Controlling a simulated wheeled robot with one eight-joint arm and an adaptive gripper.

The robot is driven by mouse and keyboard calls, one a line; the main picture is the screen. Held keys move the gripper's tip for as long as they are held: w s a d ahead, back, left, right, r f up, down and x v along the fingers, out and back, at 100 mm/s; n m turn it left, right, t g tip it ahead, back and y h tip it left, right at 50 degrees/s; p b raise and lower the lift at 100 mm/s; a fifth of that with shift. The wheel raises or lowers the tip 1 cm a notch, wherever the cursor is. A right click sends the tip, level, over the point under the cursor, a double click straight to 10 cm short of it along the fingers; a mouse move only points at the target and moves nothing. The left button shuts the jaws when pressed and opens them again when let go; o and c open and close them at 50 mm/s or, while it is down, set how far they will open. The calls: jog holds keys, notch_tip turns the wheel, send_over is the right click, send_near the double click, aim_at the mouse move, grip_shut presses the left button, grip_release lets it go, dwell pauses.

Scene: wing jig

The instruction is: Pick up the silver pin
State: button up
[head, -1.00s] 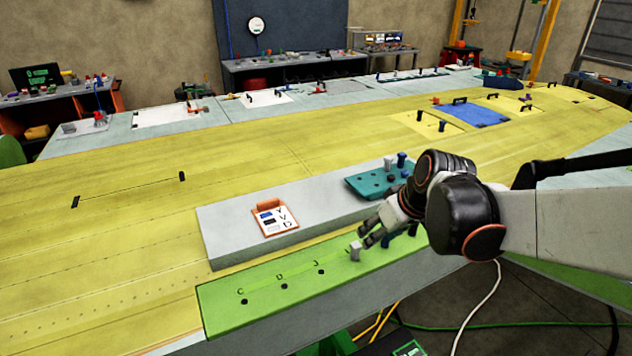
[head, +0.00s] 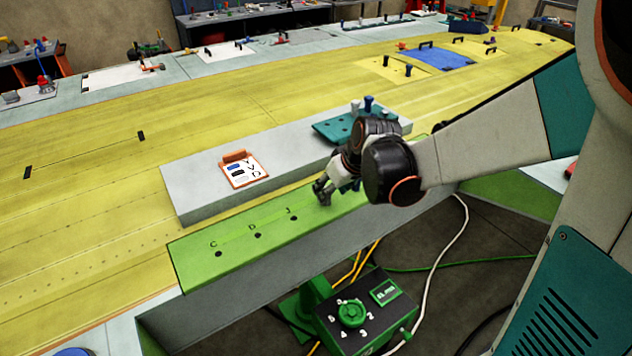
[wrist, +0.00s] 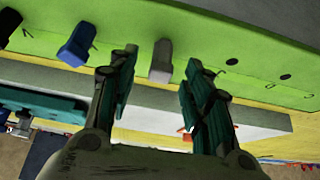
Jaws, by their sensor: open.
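A silver pin (wrist: 161,62) stands on the green strip (wrist: 205,35), in the gap between my fingers in the wrist view. My gripper (wrist: 159,66) is open, with one finger on each side of the pin; I cannot tell if either touches it. In the head view my gripper (head: 322,190) is low over the right part of the green strip (head: 230,258) and mostly hides the pin. Another greyish pin (head: 355,106) stands on the teal block (head: 333,131).
A blue pin (wrist: 77,45) and a dark pin (wrist: 9,24) stand left of my fingers in the wrist view. An orange clipboard (head: 243,170) lies on the grey block (head: 190,195). Holes with letters mark the strip's left part.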

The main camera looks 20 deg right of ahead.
jog(key=shift+b+x, duration=0.3)
jog(key=shift+x, duration=1.4)
jog(key=shift+w+a, duration=0.1)
jog(key=shift+w, duration=0.05)
jog(key=shift+r, duration=0.1)
grip_shut()
notch_tip(320, 180, up, 20)
jog(key=p, duration=0.4)
